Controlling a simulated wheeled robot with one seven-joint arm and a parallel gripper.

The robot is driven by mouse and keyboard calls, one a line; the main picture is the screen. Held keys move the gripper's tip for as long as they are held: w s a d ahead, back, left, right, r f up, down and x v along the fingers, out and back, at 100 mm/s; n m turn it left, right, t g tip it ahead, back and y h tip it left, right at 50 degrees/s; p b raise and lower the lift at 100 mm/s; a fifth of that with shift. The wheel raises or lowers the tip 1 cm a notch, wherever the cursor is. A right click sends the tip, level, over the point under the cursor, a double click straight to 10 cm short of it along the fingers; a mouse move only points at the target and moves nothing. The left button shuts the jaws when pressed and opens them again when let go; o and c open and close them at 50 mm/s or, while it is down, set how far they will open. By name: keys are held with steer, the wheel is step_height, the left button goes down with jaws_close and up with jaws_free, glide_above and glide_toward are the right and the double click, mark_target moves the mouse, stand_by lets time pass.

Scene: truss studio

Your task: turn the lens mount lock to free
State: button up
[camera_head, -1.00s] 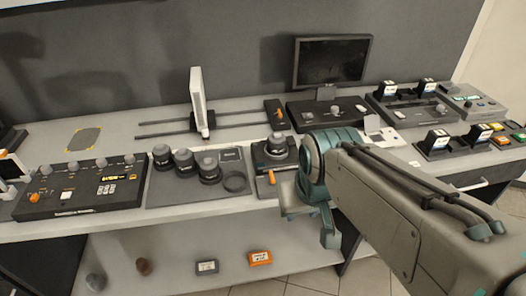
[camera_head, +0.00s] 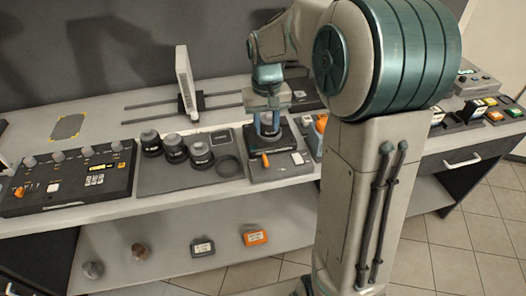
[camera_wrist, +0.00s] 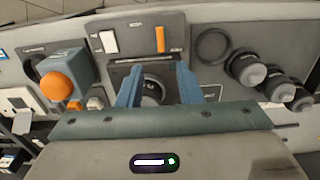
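The lens mount is a dark square unit (camera_head: 283,172) on the bench, with a round dark lens or knob (camera_wrist: 152,90) in its middle. An orange lever (camera_head: 265,160) sits on its front part and also shows in the wrist view (camera_wrist: 160,38). A white switch or label (camera_wrist: 109,41) lies beside the lever. My gripper (camera_head: 267,128) points down over the unit. In the wrist view its two blue fingers (camera_wrist: 158,80) are apart, one on each side of the round part. I cannot tell whether they touch it. My palm hides the round part's near side.
Several dark lenses (camera_head: 174,148) and a black ring (camera_head: 228,166) stand on a mat left of the unit. A control panel (camera_head: 66,180) is farther left. In the wrist view an orange knob (camera_wrist: 55,86) on a box lies left of the fingers.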

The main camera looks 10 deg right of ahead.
mark_target(265, 159)
steer(key=f+p, duration=0.1)
steer(key=f, duration=1.3)
steer(key=shift+w, duration=0.2)
jaws_close()
